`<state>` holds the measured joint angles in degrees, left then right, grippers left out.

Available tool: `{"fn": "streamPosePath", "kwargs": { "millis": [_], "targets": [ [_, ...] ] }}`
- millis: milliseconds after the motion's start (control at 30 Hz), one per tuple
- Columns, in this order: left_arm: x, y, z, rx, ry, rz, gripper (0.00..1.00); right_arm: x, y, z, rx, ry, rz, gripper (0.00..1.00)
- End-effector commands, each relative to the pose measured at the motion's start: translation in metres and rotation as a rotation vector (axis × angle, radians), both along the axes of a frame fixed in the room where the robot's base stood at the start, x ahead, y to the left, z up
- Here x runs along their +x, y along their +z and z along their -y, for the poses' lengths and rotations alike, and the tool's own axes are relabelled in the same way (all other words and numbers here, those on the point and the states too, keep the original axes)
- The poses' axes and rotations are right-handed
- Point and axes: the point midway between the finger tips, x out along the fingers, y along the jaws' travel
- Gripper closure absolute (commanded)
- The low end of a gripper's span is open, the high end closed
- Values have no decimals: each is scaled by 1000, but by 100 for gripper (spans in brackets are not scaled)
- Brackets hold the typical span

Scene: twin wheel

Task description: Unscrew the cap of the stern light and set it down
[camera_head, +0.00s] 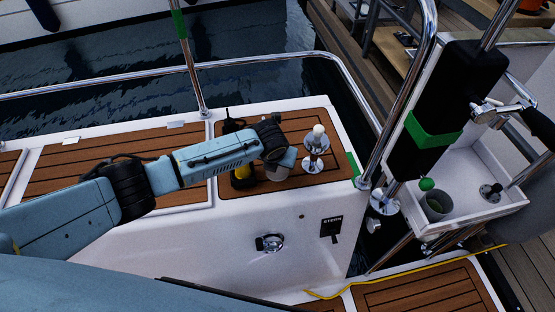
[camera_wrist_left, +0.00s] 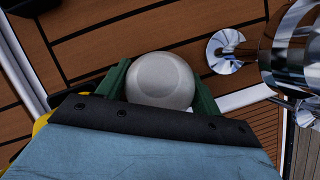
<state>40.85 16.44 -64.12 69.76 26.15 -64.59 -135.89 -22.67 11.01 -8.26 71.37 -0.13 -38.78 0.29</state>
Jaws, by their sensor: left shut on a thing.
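The stern light (camera_head: 316,148) stands upright on the teak-covered stern deck, a chrome post on a round foot with a pale ball at its top. In the left wrist view its chrome body (camera_wrist_left: 296,50) is at the right edge. My left gripper (camera_head: 279,160) is left of the post and apart from it. In the left wrist view its green fingers (camera_wrist_left: 162,88) are shut on a pale grey round cap (camera_wrist_left: 161,79). A pale part of the cap (camera_head: 275,174) shows below the gripper, low over the deck; I cannot tell whether it touches. My right gripper is not in view.
A yellow and black object (camera_head: 241,176) stands just left of the gripper, partly hidden. A chrome rail (camera_head: 200,68) runs behind the deck. At the right, a white tray (camera_head: 473,200) holds a grey cup (camera_head: 436,207). Bare teak (camera_head: 297,123) lies around the stern light.

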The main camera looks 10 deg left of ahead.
Motion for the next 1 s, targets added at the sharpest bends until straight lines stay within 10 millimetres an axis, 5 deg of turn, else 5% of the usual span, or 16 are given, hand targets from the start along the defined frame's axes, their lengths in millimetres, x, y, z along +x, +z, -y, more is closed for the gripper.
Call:
{"fn": "streamPosePath", "kwargs": {
  "millis": [567,600,767,1000],
  "targets": [
    [0,-8,0,0,0,0,66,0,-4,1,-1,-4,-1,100],
    [0,-8,0,0,0,0,32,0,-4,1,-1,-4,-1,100],
    [0,-8,0,0,0,0,11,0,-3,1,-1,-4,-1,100],
    [0,-8,0,0,0,0,9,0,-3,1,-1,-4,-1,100]
  ]
}}
